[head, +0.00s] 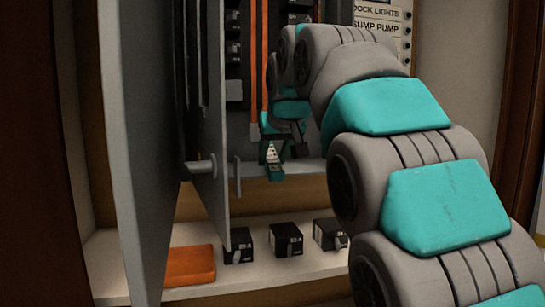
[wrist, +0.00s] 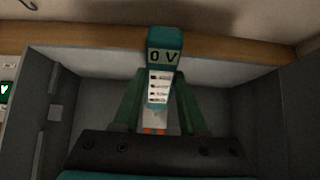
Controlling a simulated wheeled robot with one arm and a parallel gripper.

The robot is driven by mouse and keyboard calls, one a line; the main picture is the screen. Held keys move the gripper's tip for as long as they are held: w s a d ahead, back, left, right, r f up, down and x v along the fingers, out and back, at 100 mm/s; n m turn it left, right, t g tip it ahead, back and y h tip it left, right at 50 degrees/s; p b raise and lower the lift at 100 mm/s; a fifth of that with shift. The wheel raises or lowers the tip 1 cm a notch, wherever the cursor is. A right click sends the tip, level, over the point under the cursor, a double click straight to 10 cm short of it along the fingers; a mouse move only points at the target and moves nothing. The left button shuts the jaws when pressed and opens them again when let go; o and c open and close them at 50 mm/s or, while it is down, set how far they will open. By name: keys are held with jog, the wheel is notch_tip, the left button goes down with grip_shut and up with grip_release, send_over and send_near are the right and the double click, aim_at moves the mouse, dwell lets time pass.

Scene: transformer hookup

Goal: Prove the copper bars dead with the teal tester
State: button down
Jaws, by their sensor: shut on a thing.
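The copper bars (head: 264,60) run upright as orange strips inside the open grey cabinet in the head view. The teal tester (head: 273,166) is in front of their lower part. It also shows in the wrist view (wrist: 164,40), with a display reading 0 V and a white label with several rows. My gripper (wrist: 158,88) is shut on the tester, one green finger on each side. In the head view my gripper (head: 282,140) is inside the cabinet opening, partly hidden by my arm. I cannot tell whether the tester touches a bar.
The grey cabinet door (head: 150,130) stands open at the left. On the white shelf (head: 110,265) below are an orange box (head: 188,265) and black breaker-like blocks (head: 286,240). A label panel (head: 383,20) reads DOCK LIGHTS and SUMP PUMP. My arm covers the right side.

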aim_at(278, 172)
jog(key=shift+s+d+b, duration=0.3)
jog(key=shift+s, duration=0.75)
jog(key=shift+s+d+b, duration=0.25)
jog(key=shift+s+d, duration=0.05)
jog(key=shift+s, duration=0.8)
jog(key=shift+s+d+b, duration=0.3)
jog(key=shift+s, duration=0.75)
